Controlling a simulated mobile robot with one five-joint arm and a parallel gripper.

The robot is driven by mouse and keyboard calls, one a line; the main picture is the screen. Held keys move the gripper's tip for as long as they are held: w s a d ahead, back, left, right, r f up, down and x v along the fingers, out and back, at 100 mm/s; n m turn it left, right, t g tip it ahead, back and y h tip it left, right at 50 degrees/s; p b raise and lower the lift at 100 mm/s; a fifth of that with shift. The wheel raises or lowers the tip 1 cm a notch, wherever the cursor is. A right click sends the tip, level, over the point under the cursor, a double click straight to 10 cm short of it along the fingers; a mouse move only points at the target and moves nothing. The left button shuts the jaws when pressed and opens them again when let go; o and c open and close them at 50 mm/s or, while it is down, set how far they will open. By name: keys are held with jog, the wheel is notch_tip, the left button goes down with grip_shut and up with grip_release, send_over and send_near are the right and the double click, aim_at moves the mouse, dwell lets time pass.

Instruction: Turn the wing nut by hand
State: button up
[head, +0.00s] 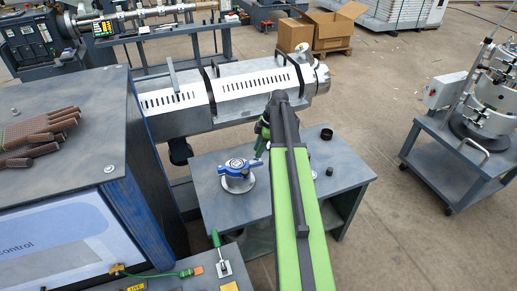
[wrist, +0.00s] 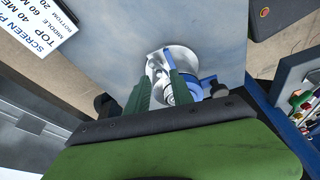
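On the grey table, a round silver fixture (head: 238,184) carries a blue winged piece (head: 236,166) on top, which looks like the wing nut. In the wrist view the silver fixture (wrist: 183,57) and blue part (wrist: 207,86) show just beyond my fingers. My gripper (head: 259,155) is at the right of the fixture in the head view, pointing down. In the wrist view my gripper (wrist: 160,76) has two green fingers apart, with silver metal showing between them. Whether they touch the metal cannot be told. The fingers hide part of the fixture.
A long silver extruder barrel (head: 240,86) runs behind the table (head: 215,212). A dark ring (head: 326,134) lies at the table's right. A blue-sided cabinet (head: 150,170) stands left, and a wheeled cart (head: 450,160) right. Floor between table and cart is clear.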

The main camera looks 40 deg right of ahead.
jog(key=n, duration=0.2)
jog(key=n+g, duration=0.1)
jog(key=n, duration=0.1)
jog(key=shift+w+d, duration=0.1)
jog(key=shift+w, duration=0.2)
jog(key=shift+s+n+g, duration=0.15)
jog(key=shift+n+g, duration=0.25)
jog(key=shift+n, duration=0.6)
jog(key=shift+f, duration=0.1)
notch_tip(320, 180, down, 2)
jog(key=shift+b, duration=1.1)
jog(key=shift+c, duration=0.3)
grip_shut()
